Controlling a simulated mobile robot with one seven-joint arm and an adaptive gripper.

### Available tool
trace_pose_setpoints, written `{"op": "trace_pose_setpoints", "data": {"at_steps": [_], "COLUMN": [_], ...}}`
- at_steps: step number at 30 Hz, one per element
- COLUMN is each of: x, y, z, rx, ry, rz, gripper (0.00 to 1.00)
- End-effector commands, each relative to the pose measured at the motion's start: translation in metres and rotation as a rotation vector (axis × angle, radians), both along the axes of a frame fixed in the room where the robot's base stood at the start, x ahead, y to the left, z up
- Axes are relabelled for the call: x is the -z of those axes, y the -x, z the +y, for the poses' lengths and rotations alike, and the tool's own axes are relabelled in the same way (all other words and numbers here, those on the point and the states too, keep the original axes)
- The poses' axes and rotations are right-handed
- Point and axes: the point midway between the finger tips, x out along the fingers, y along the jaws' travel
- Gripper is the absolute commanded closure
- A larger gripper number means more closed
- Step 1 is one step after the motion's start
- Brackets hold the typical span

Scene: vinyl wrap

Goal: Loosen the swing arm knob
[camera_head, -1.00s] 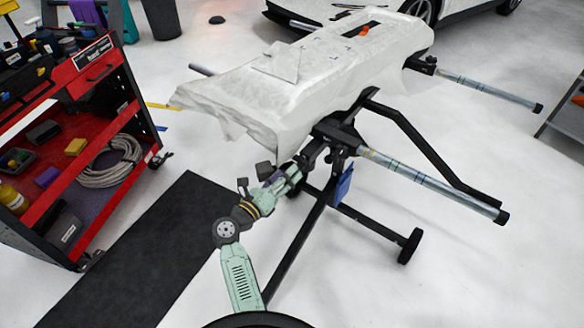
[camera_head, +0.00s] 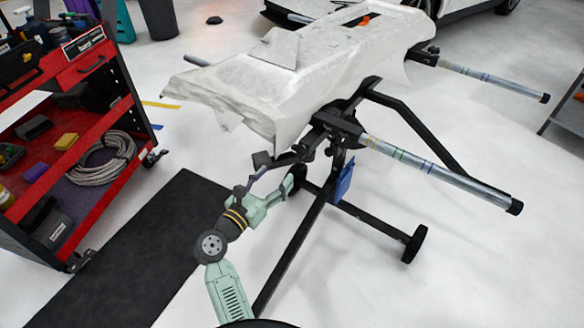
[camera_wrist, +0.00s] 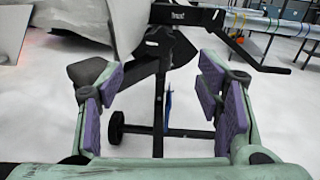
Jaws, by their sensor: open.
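A folding stand (camera_head: 322,205) with a dark bracket holds up a white-covered panel. A dark swing arm (camera_head: 287,159) reaches left from the bracket and appears to end in a dark block (camera_head: 262,159). That block (camera_wrist: 86,71) shows behind my left finger in the wrist view. A small dark fitting (camera_wrist: 152,43), possibly the knob, sits on the bracket beyond my fingers; I cannot tell for sure. My gripper (camera_wrist: 160,92) is open and empty, its purple pads well apart. In the head view my gripper (camera_head: 270,183) is just below the swing arm, partly hiding it.
The white-covered panel (camera_head: 270,85) overhangs above my gripper. A silver tube (camera_head: 430,170) sticks out right from the bracket. A blue cloth (camera_head: 345,181) hangs on the stand. A red tool cart (camera_head: 85,140) stands at left. A black mat (camera_head: 145,245) lies on the floor.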

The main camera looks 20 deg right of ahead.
Motion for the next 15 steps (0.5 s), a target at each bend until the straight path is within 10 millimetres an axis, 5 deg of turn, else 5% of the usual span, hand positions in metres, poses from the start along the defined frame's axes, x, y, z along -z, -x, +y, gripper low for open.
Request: {"op": "trace_pose_setpoints", "data": {"at_steps": [5, 15], "x": [-0.003, -0.004], "y": [-0.004, -0.044], "z": [-0.007, -0.056], "rx": [-0.003, -0.003], "ry": [-0.037, -0.035], "rz": [-0.047, -0.044], "gripper": [0.40, 0.40]}}
